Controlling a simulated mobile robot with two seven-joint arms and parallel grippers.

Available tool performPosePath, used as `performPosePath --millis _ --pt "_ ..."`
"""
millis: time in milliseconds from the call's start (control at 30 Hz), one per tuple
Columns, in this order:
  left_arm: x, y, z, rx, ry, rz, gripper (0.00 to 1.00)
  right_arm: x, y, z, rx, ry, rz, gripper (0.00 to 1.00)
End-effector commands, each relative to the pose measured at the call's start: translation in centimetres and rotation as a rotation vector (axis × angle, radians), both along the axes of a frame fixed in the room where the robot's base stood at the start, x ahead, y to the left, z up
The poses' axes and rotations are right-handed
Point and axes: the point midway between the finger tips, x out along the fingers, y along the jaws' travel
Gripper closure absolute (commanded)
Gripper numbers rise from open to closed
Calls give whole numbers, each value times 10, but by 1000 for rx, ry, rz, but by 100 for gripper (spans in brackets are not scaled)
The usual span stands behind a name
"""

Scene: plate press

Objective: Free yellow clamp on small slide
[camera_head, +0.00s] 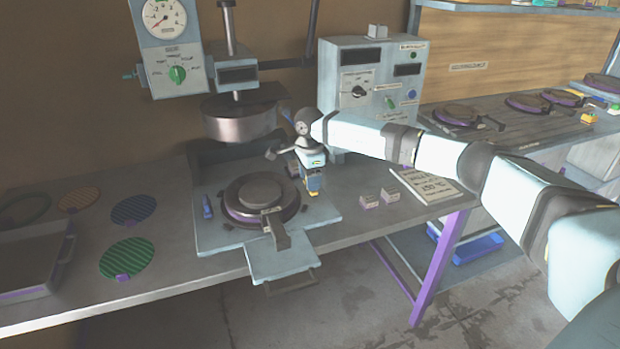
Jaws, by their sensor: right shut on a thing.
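My right gripper (312,170) reaches in from the right and points down at the right side of the round dark mould (258,198) under the press. It is shut on the small yellow clamp (314,184), which shows yellow at the fingertips and dark below. The gripper hides part of the clamp, so I cannot tell whether it still grips the slide. A blue clamp (207,207) stands at the left of the mould. The pale slide (283,262) juts out at the front, below the mould's handle (276,230). My left gripper is not in view.
The press head (240,120) hangs above the mould. A control box (368,85) stands behind my right forearm. Two small blocks (379,198) and a sign (434,185) lie at the right. Green and orange discs (130,258) lie at the left, beside a tray (30,285).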

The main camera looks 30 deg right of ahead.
Motion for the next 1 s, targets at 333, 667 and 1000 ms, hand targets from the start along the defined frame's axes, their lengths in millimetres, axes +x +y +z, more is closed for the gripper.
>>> performPosePath --millis 333,667,1000 --pt "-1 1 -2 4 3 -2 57 0 0 0 1 0 43 72" --pt "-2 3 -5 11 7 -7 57 0 0 0 0 0 43 38" --pt "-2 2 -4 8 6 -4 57 0 0 4 1 -1 41 38"
